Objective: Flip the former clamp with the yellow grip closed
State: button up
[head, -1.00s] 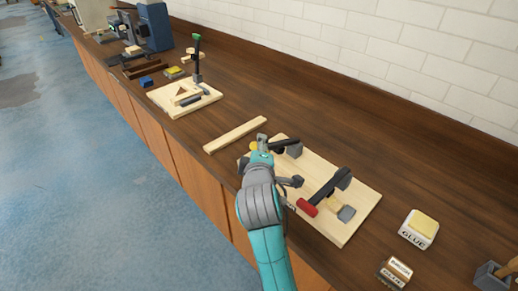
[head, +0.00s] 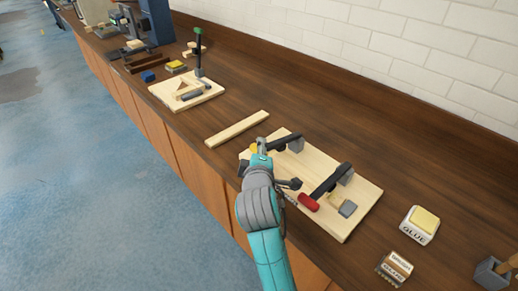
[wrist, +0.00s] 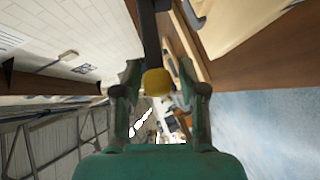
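The clamp with the yellow grip sits at the far left of the near wooden board (head: 335,226). Its black bar (head: 285,142) lies low, and its yellow grip (head: 254,148) shows just behind my gripper (head: 262,147). In the wrist view the yellow grip (wrist: 157,82) lies between the two fingers of my gripper (wrist: 160,90), with a gap on each side. The fingers are open. Contact with the grip cannot be made out.
A second clamp with a red grip (head: 308,202) lies low on the same board. A wood strip (head: 237,129) lies to the left. A farther board (head: 208,95) carries an upright clamp with a green grip (head: 199,31). A glue container (head: 420,225) stands at the right.

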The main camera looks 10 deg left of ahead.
jog(key=shift+s+r, duration=0.15)
jog(key=v, duration=1.1)
jog(key=shift+s, duration=0.35)
